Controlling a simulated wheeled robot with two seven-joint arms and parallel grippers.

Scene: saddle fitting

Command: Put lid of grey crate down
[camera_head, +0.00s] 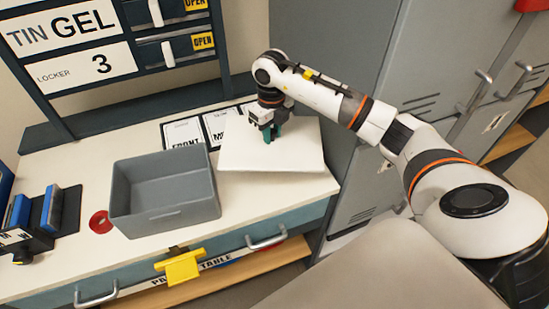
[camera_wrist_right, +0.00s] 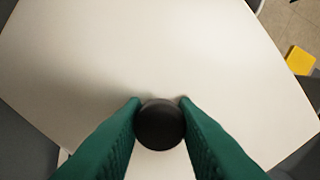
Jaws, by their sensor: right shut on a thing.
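The lid (camera_head: 290,158) is a pale, flat square panel at the right end of the worktop, beside the open grey crate (camera_head: 165,212). In the right wrist view the lid (camera_wrist_right: 150,55) fills most of the picture and has a round black knob (camera_wrist_right: 160,126). My right gripper (camera_head: 268,135) points down over the lid, its green fingers shut on the knob. Whether the lid touches the worktop or hangs just above it, I cannot tell. The crate looks empty. My left gripper is not in view.
Printed cards (camera_head: 183,133) lie behind the crate and lid. A red ring (camera_head: 101,222) and a dark holder with blue pieces (camera_head: 50,210) are on the left. A yellow clip (camera_head: 180,267) hangs at the front edge. Grey lockers (camera_head: 350,190) stand close on the right.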

